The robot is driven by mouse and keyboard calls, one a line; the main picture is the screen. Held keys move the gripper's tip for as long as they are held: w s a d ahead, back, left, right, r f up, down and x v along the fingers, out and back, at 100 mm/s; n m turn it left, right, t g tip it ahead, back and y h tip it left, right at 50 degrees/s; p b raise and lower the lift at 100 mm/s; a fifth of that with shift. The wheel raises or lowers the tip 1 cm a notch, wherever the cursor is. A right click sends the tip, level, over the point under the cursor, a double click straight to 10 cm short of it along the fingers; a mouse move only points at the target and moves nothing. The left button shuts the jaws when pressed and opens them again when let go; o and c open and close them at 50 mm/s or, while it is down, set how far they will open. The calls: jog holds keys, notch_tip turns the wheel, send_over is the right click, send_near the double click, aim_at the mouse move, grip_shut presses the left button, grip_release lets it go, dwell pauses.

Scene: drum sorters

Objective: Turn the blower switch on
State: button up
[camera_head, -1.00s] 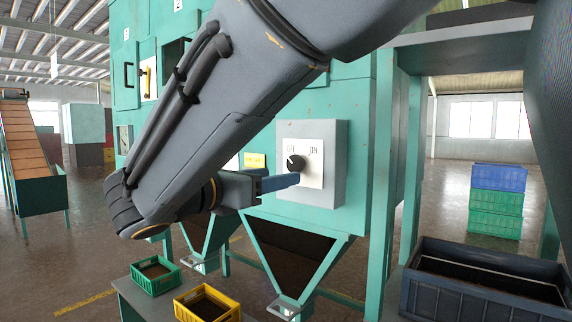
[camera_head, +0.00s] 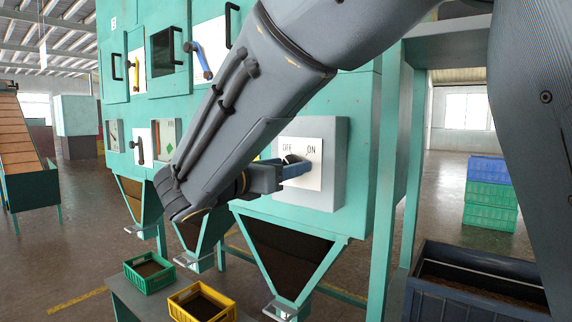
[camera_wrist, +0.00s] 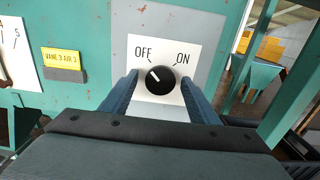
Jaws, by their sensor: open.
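The blower switch is a round black knob (camera_wrist: 160,80) on a white plate (camera_wrist: 185,57) marked OFF and ON, set in a grey box (camera_head: 334,160) on the teal machine. In the wrist view its white mark points up and left, toward OFF. My gripper (camera_wrist: 158,84) is open, with one blue finger on each side of the knob as seen there; I cannot tell whether the fingers touch it. In the head view, my gripper (camera_head: 296,166) is in front of the plate and hides most of the knob (camera_head: 291,158).
Below the box are teal hoppers (camera_head: 290,250), with a green crate (camera_head: 150,273) and a yellow crate (camera_head: 203,303) on a low bench. A dark bin (camera_head: 475,285) stands at the lower right. A yellow label (camera_wrist: 64,64) is left of the switch.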

jog(key=c, duration=1)
